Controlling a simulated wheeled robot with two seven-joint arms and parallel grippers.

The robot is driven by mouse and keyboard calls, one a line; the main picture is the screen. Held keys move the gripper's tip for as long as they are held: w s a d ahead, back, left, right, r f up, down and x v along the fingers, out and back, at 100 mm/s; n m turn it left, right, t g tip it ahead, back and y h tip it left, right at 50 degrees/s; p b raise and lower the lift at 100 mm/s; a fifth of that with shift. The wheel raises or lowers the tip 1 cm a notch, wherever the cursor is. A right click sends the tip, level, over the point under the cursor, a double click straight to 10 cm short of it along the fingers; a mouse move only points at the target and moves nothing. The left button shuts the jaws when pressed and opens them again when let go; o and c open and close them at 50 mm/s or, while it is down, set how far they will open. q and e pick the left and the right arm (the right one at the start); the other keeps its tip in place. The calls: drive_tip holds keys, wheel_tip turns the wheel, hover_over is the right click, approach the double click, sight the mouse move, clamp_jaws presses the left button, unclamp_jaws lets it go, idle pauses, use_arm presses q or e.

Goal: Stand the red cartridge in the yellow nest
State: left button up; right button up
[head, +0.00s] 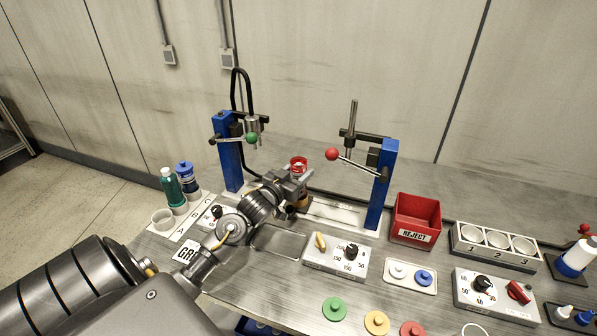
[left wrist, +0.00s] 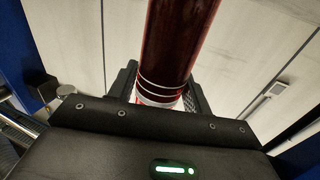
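The red cartridge (head: 299,162) is upright between the two fingers of my left gripper (head: 294,182), which is shut on it. In the left wrist view it is a dark red cylinder (left wrist: 178,45) with thin white rings, between the black fingers. A small yellow-brown part (head: 303,204) shows just under the gripper and seems to be the yellow nest. The gripper hides most of it, so I cannot tell whether the cartridge's foot touches it. My right gripper is not in view.
Two blue posts (head: 231,152) (head: 381,185) with levers flank the gripper. A control box (head: 335,258) stands in front. A red reject bin (head: 416,216) and a three-hole rack (head: 496,246) are to the right. Bottles (head: 172,187) stand at the left.

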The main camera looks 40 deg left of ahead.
use_arm(q)
drive_tip(key=o, duration=0.3)
drive_tip(key=shift+r, duration=0.15)
drive_tip(key=s+b, duration=0.2)
drive_tip(key=s, duration=1)
drive_tip(key=shift+d, duration=0.45)
